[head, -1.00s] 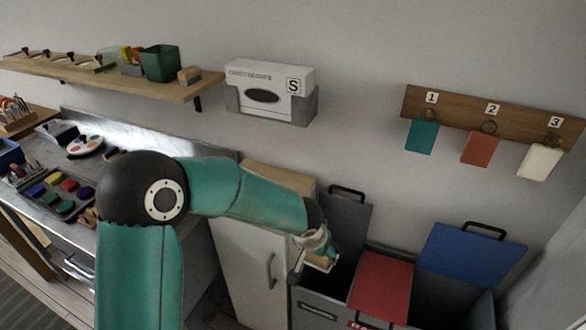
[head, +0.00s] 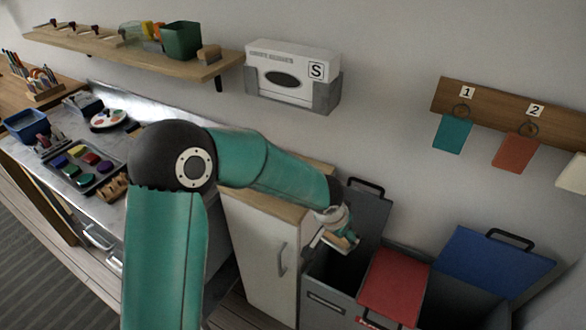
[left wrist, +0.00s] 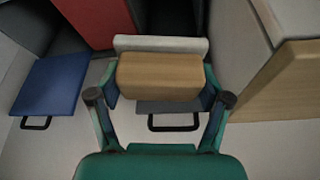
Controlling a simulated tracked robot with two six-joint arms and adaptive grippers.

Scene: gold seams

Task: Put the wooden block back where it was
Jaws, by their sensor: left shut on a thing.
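My left gripper (head: 334,232) is shut on a wooden block, which shows large in the left wrist view (left wrist: 160,76) between the two fingers (left wrist: 160,98). The block is light tan, with a pale whitish strip along its far side. In the head view the held block (head: 342,243) is small and partly covered by the fingers. It is in the air near the open grey bin on the left, beside the white cabinet. Another small tan block (head: 209,53) sits at the right end of the wall shelf (head: 150,58). My right gripper is not in view.
Below are grey bins with a red lid (head: 393,282) and a raised blue lid (head: 492,262). The white cabinet (head: 262,248) stands left of them. A glove box (head: 291,70) hangs on the wall. The shelf holds a green bin (head: 181,41). The counter is cluttered with paints.

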